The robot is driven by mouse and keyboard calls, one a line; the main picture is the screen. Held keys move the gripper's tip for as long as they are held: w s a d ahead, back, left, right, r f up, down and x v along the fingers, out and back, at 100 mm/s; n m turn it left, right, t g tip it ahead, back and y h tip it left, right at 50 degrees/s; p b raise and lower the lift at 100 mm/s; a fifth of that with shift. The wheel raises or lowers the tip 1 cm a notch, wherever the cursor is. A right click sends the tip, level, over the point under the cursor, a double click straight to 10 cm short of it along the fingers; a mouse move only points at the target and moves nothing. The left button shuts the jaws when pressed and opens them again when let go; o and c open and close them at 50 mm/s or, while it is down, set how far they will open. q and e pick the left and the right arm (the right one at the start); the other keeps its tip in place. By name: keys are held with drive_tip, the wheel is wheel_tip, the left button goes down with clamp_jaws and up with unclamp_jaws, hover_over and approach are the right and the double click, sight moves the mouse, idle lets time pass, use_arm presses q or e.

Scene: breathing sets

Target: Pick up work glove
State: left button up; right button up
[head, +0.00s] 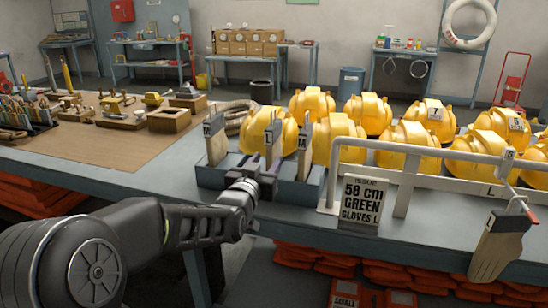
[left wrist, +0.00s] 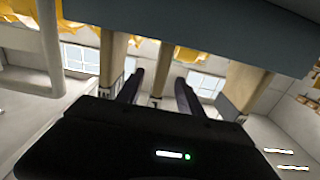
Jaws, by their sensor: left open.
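Tan work gloves with white tags stand upright in a grey tray (head: 309,190) on the bench: a left one (head: 217,150), a middle one (head: 277,136) and a right one (head: 304,162). Another work glove (head: 497,255) hangs from a hook at the far right. My left gripper (head: 264,174) is open at the tray's front, at the middle glove. In the left wrist view its two dark fingers (left wrist: 159,80) stand apart with the middle glove (left wrist: 150,82) showing between them; I cannot tell whether they touch it. My right gripper is not in view.
Yellow helmets (head: 368,114) crowd behind the tray. A white rail (head: 404,190) and a sign (head: 362,203) reading "58 cm green gloves L" stand to its right. A brown mat (head: 80,152) with wooden items lies left. Bare bench (head: 150,178) shows left of the tray.

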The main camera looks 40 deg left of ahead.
sight(268, 157)
use_arm(q)
drive_tip(key=shift+x, duration=1.15)
drive_tip(key=shift+w+a+r+p, duration=0.1)
drive_tip(key=shift+w+a+p, duration=0.15)
drive_tip(key=shift+w+p, duration=0.25)
drive_tip(key=p+x, duration=0.1)
drive_tip(key=x, duration=0.2)
drive_tip(key=shift+w+a, duration=0.1)
drive_tip(key=shift+w, duration=0.1)
drive_tip(key=shift+w+a, duration=0.1)
drive_tip(key=shift+w, duration=0.25)
drive_tip(key=shift+c, duration=0.4)
clamp_jaws()
